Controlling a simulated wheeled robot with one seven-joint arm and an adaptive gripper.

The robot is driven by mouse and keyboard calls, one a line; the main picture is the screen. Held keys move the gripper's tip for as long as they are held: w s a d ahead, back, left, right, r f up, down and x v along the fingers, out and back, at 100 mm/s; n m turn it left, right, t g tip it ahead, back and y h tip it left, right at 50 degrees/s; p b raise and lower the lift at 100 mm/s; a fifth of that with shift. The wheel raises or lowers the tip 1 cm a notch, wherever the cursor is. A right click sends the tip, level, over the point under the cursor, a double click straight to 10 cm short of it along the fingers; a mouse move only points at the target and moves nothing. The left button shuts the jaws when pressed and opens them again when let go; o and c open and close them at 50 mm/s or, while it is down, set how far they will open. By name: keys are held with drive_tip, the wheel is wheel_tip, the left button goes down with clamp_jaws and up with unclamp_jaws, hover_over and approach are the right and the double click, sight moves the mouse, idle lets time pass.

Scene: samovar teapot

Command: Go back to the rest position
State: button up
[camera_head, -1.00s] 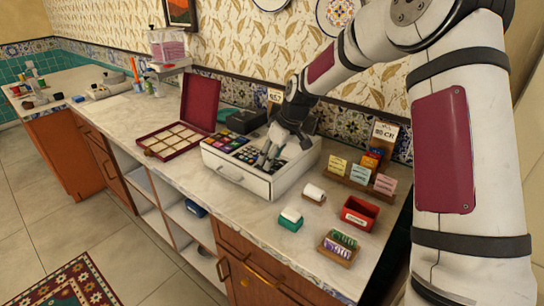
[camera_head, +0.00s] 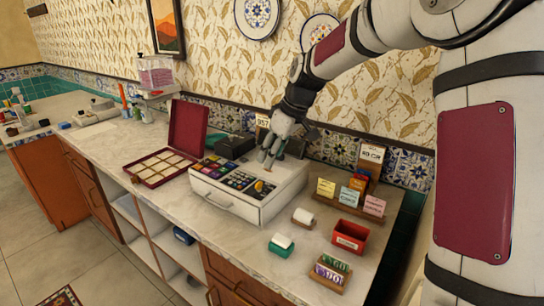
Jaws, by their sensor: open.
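My gripper (camera_head: 270,158) hangs at the end of my arm, fingers pointing down, over the back part of the white drawer box (camera_head: 232,206). It is open, and I see nothing held between the fingers. Whether the fingertips touch anything in the box I cannot tell.
An open maroon case (camera_head: 187,127) stands left of the box. To the right are a red bin (camera_head: 349,237), a green-based holder (camera_head: 281,245), a rack of coloured cards (camera_head: 350,197) and a front tray (camera_head: 329,273). The patterned wall is close behind. Counter (camera_head: 225,240) is bare along the front.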

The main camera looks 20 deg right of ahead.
idle(0.3)
drive_tip(key=s+a+r+m+h, duration=0.2)
drive_tip(key=s+r, duration=0.2)
drive_tip(key=s, duration=0.5)
drive_tip(key=s+a+r+m+h, duration=0.1)
drive_tip(key=s+r, duration=0.2)
drive_tip(key=s, duration=0.6)
drive_tip(key=s+f+m, duration=0.1)
drive_tip(key=s+m, duration=0.3)
drive_tip(key=s, duration=1.5)
drive_tip(key=shift+f+t, duration=0.35)
drive_tip(key=shift+t, duration=0.05)
